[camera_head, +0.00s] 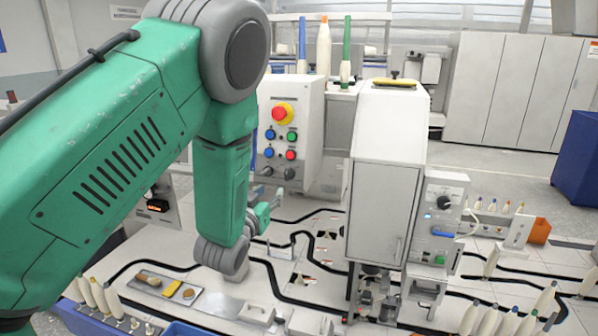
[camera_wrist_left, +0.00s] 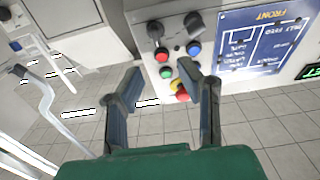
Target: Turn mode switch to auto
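A white control panel (camera_head: 291,140) stands behind my left forearm. Its lower edge carries two dark rotary switches (camera_head: 266,172) (camera_head: 289,173); which one is the mode switch, and its setting, I cannot tell. In the left wrist view the panel appears upside down, with the switches (camera_wrist_left: 155,30) (camera_wrist_left: 193,20) at the top. My left gripper (camera_head: 265,213) is below and in front of the panel in the head view. In the wrist view its fingers (camera_wrist_left: 168,100) are spread apart with nothing between them, short of the panel. My right gripper is not in view.
The panel also has a red emergency stop on yellow (camera_head: 283,113) and several coloured buttons. A white cabinet (camera_head: 385,200) with another control box (camera_head: 440,215) stands to the right. Below is a table with black tracks, a small tray (camera_head: 168,291) and several bobbins (camera_head: 100,296).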

